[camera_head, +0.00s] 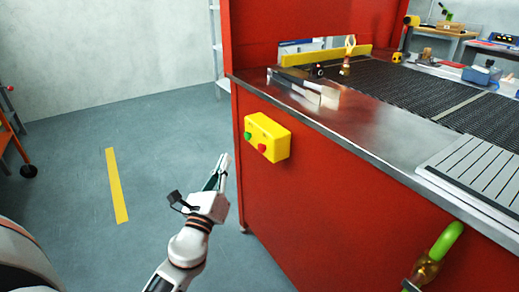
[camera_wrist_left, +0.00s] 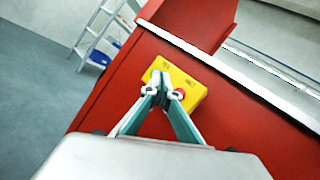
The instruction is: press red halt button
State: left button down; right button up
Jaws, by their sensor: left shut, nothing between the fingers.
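The red halt button (camera_head: 262,148) sits on a yellow control box (camera_head: 269,128) fixed to the side of the red machine. A green button (camera_head: 247,135) is beside it, to its left in the head view. My left gripper (camera_head: 223,161) is shut and empty, to the left of the box and a little lower in the head view. In the left wrist view the gripper (camera_wrist_left: 160,80) overlaps the yellow box (camera_wrist_left: 187,82), and the red button (camera_wrist_left: 180,93) shows just right of the fingertips. Contact cannot be seen. My right gripper is not in view.
The red machine (camera_head: 310,215) carries a metal ledge (camera_head: 375,135) and a dark mesh belt (camera_head: 400,90). A green curved pipe (camera_head: 446,240) is at the lower right.

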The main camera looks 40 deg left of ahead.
pick_arm(q)
jog(key=w+d, duration=0.3)
jog(key=w, duration=0.4)
jog(key=shift+w, duration=0.15)
jog(key=shift+w+d, duration=0.1)
dwell(1.3)
jog(key=shift+w+d, duration=0.1)
jog(key=shift+w, duration=0.2)
jog(key=shift+w+d, duration=0.2)
jog(key=shift+w, duration=0.25)
dwell(0.8)
jog(key=shift+s, duration=0.15)
jog(key=shift+s+a, duration=0.3)
jog(key=shift+s, duration=0.4)
jog(key=shift+s+a, duration=0.35)
jog(key=shift+s, duration=0.45)
jog(key=shift+s+a, duration=0.3)
jog(key=shift+s, duration=0.45)
jog(key=shift+s+a, duration=0.35)
jog(key=shift+s, duration=0.45)
